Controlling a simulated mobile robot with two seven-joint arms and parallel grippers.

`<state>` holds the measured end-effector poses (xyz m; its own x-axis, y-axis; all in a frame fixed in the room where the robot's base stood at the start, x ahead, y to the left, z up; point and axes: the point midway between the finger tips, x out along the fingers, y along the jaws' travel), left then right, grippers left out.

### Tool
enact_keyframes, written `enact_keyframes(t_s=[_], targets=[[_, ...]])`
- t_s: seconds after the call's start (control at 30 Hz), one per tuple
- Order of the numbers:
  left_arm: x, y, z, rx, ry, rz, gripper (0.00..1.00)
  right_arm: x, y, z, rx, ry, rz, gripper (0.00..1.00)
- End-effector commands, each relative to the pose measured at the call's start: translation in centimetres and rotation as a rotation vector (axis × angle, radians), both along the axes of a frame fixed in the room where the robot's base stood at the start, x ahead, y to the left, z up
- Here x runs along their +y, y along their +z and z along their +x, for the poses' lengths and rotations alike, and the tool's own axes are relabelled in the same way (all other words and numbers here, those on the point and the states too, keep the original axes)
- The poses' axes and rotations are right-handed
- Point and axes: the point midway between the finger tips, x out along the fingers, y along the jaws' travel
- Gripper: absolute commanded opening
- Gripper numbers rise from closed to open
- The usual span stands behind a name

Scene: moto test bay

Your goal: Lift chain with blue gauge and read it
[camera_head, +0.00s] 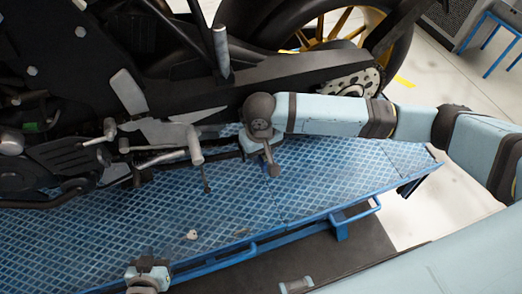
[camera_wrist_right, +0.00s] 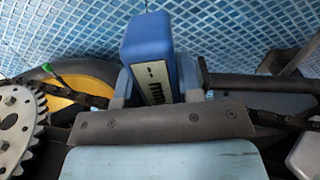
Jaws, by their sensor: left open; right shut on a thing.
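The blue gauge (camera_wrist_right: 147,42) shows in the right wrist view, with a pale scale with dark marks on its face. My right gripper (camera_wrist_right: 155,88) is shut on it, one finger on each side. The chain (camera_wrist_right: 76,97) runs left from behind the gripper to a toothed sprocket, and dark chain also shows at the right. I cannot tell whether the gauge touches the chain. In the head view my right gripper (camera_head: 270,160) is beside the motorcycle, below the swingarm; the gauge is not discernible there. My left gripper (camera_head: 148,272) is open and empty at the bottom edge, over the lift's near edge.
The motorcycle (camera_head: 165,105) stands over the blue lift platform (camera_head: 300,190); its rear wheel (camera_head: 395,50) is at the top. Foot pegs and levers (camera_head: 195,147) stick out left of my right gripper. A small pale piece (camera_head: 192,235) lies on the platform. A blue rail (camera_head: 300,228) lines its near side.

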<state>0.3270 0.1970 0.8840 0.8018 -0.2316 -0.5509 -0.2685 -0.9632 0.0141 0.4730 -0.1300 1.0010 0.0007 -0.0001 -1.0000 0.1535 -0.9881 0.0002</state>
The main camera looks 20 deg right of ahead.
Motion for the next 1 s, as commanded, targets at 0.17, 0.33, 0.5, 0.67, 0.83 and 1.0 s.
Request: enact_keyframes(t_s=[0.17, 0.33, 0.5, 0.67, 0.83, 1.0], targets=[[-0.03, 0.08, 0.01, -0.001, 0.001, -0.001, 0.43, 0.02, 0.03, 0.0, 0.0, 0.0, 0.0, 0.05], [-0.03, 0.27, 0.02, -0.001, 0.001, -0.001, 0.43, 0.02, 0.17, 0.0, 0.0, 0.0, 0.0, 0.05], [-0.02, 0.63, 0.02, -0.002, 0.001, -0.001, 0.43, 0.01, 0.47, 0.0, 0.0, 0.0, 0.0, 0.05], [-0.01, 0.75, 0.04, -0.002, 0.001, -0.001, 0.43, 0.02, 0.54, 0.03, -0.001, 0.0, 0.001, 0.05], [0.01, 0.75, 0.05, -0.002, 0.001, -0.001, 0.43, 0.03, 0.61, 0.08, -0.003, 0.0, 0.001, 0.05], [0.03, 0.76, 0.06, -0.003, 0.001, -0.001, 0.43, 0.05, 0.66, 0.1, -0.004, 0.0, 0.003, 0.05]])
